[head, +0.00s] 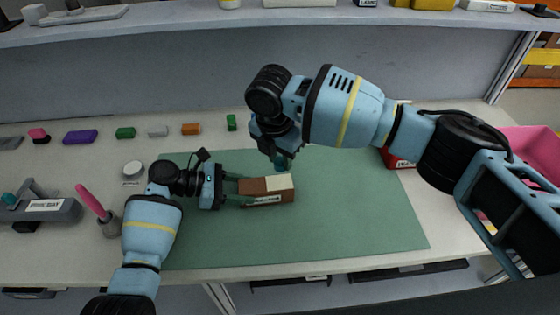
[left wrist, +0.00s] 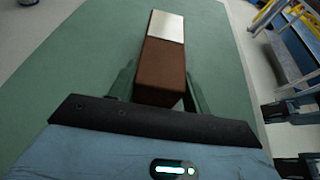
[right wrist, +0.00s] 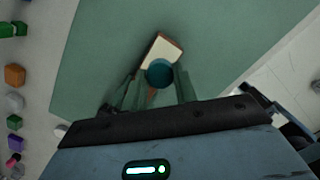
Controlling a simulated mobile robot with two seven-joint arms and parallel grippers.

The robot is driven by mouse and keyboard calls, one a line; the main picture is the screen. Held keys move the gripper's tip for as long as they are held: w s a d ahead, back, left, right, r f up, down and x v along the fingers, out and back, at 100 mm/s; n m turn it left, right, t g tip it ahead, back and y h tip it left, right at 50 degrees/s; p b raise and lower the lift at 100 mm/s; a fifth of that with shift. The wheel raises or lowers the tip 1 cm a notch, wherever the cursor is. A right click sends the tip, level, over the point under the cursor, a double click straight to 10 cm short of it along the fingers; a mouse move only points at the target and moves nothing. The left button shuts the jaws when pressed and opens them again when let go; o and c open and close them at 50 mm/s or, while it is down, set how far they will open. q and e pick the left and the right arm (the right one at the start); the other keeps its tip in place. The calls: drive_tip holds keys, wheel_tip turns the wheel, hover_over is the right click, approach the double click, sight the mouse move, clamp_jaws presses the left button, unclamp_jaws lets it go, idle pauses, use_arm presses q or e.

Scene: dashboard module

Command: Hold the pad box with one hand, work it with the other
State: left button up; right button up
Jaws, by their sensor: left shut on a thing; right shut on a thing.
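The pad box (head: 256,187) is a brown block with a pale cream section at its right end and a label on its front side, at the green mat's middle. In the left wrist view the box (left wrist: 162,70) runs forward from between my fingers. My left gripper (head: 241,188) is shut on its brown end. My right gripper (head: 280,155) points down above the far side of the box, shut on a small teal round piece (right wrist: 160,73). In the right wrist view this piece covers part of the box (right wrist: 164,46). I cannot tell whether it touches the box.
The green mat (head: 350,222) is clear to the right. A pink-handled tool (head: 92,203) in a holder and a grey labelled stand (head: 45,208) are at the left. Several small coloured blocks line the back. A red box (head: 398,160) is partly behind my right arm.

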use_arm(q)
drive_tip(key=o, duration=1.4)
drive_tip(key=shift+c, duration=0.2)
drive_tip(key=shift+a, duration=0.15)
drive_tip(key=v, duration=1.2)
drive_tip(key=shift+f, duration=0.1)
